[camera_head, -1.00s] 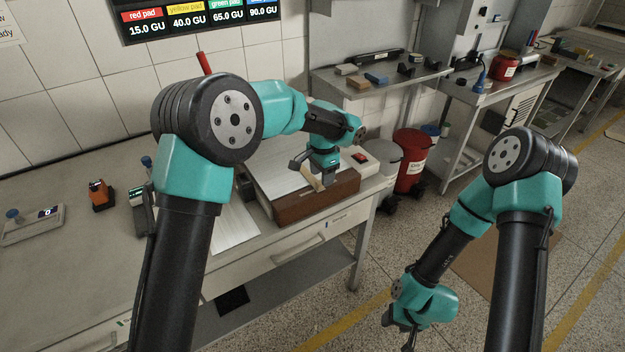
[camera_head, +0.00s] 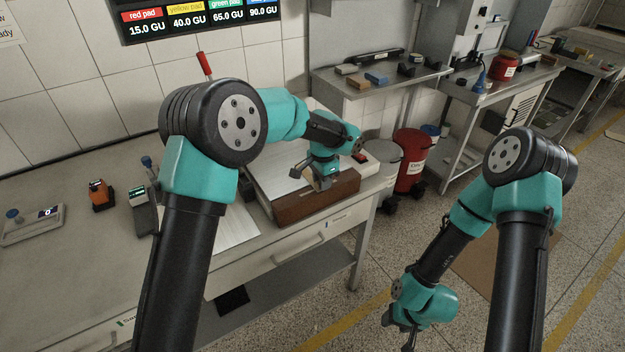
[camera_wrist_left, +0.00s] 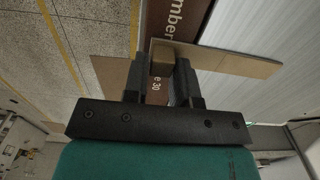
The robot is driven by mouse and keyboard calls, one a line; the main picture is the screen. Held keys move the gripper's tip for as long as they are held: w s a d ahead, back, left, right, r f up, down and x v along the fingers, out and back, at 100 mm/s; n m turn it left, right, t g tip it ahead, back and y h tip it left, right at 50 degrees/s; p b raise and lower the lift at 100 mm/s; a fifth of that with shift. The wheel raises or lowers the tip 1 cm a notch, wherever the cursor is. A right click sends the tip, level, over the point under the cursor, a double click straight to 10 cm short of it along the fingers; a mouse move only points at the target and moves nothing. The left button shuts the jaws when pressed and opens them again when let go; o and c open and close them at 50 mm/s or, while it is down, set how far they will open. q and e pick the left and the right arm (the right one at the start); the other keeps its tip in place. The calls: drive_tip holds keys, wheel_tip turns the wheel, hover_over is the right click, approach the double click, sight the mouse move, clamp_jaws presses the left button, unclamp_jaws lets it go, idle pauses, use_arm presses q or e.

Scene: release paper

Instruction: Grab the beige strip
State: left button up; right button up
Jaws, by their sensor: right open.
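The beige strip (camera_wrist_left: 232,62) lies across the top of the left wrist view, in front of the dark red-brown box. Part of it is hidden by the fingers, and a beige patch shows between their tips. My left gripper (camera_wrist_left: 160,72) is at the strip; whether its fingers are closed on it is unclear. My right gripper (camera_head: 409,335) is open and empty, low over the floor, far from the strip.
The red-brown box (camera_head: 305,205) stands on the grey bench (camera_head: 65,270) near its right end. A green-screened device (camera_head: 142,208) and an orange device (camera_head: 99,194) are on the bench at left. A red bin (camera_head: 410,165) stands beyond the bench's right end.

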use_arm(q)
clamp_jaws()
drive_tip(key=shift+r, duration=0.1)
drive_tip(key=shift+r, duration=1.8)
drive_tip(key=s+r, duration=0.1)
drive_tip(key=s, duration=1.5)
drive_tip(key=shift+r, duration=0.1)
